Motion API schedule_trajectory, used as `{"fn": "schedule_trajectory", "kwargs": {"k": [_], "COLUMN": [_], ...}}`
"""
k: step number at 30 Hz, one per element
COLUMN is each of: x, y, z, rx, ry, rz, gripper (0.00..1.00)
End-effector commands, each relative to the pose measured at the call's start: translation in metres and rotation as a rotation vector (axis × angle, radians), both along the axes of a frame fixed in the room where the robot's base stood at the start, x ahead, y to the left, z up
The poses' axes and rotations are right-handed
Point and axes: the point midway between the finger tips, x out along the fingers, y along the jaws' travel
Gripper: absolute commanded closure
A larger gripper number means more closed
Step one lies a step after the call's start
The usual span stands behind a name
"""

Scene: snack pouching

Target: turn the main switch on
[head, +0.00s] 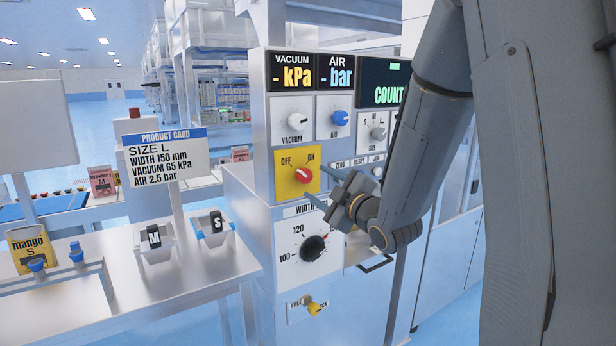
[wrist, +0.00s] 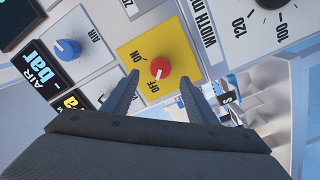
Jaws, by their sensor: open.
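The main switch is a red knob (head: 302,175) on a yellow plate (head: 284,187) marked OFF and ON, on the front of the machine panel. In the wrist view the red knob (wrist: 160,67) shows a small white mark on the side towards the OFF label. My gripper (head: 313,183) is open in front of the plate, just right of the knob in the head view. In the wrist view my gripper (wrist: 160,76) has its fingertips on either side of the knob, with gaps visible. I cannot tell how far they are from the plate.
The vacuum knob (head: 297,121) and blue air knob (head: 340,118) sit above the switch. The black width dial (head: 314,248) and a yellow lock knob (head: 315,308) are below. A product card (head: 165,154) stands over the bench at left. The displays show dashes.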

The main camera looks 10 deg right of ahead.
Motion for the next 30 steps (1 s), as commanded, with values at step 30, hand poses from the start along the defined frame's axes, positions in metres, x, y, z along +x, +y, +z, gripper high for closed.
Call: {"fn": "schedule_trajectory", "kwargs": {"k": [30], "x": [0.063], "y": [0.018], "z": [-0.001], "rx": [0.002], "ry": [0.004], "rz": [0.000], "gripper": [0.83]}}
